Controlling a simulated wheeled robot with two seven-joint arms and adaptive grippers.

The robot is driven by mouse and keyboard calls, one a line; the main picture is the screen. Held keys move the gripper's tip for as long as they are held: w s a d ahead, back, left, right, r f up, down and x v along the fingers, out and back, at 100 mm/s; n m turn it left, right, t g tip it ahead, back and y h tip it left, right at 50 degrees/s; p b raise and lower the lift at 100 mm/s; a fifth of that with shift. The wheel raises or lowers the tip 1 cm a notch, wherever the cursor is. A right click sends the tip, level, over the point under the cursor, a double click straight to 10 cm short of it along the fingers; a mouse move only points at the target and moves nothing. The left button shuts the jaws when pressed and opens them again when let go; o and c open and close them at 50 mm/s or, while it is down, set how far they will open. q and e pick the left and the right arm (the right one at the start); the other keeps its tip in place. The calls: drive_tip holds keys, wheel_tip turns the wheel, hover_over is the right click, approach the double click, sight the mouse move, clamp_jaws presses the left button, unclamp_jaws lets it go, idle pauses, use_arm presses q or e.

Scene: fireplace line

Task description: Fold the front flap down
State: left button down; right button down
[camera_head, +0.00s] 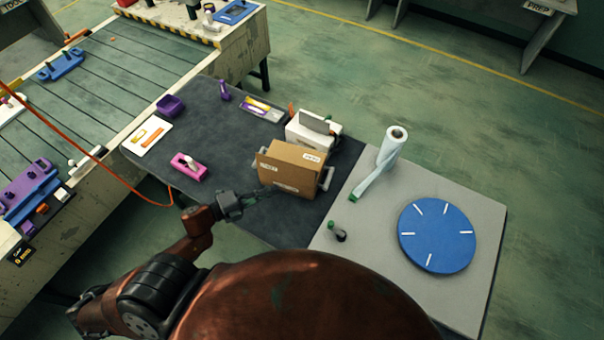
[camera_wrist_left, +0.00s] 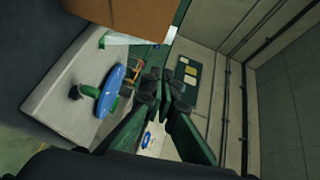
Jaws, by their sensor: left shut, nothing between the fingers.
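A brown cardboard box (camera_head: 290,172) with white labels stands on the dark mat of the table, between grey side holders (camera_head: 327,178). I cannot clearly tell its front flap apart from the box's other faces. My left gripper (camera_head: 262,192) is shut and empty, low beside the box's front left corner in the head view. I cannot tell whether its fingertips touch the box. In the left wrist view the gripper (camera_wrist_left: 163,97) points away from the camera, with part of the cardboard box (camera_wrist_left: 140,14) along the top edge. My right gripper is not in view.
Behind the box is a white box (camera_head: 304,136). To the right are a clear film roll (camera_head: 392,146), a small green-topped bottle (camera_head: 338,232) and a blue turntable (camera_head: 437,235). A pink holder (camera_head: 188,168) and white tray (camera_head: 147,136) lie left. An orange cable (camera_head: 95,157) hangs at left.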

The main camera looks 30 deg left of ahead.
use_arm(q)
drive_tip(key=w+a+p+x, duration=0.1)
drive_tip(key=p+x, duration=0.1)
drive_tip(key=x, duration=1)
drive_tip(key=shift+w+m, duration=0.3)
drive_tip(key=shift+w, duration=0.05)
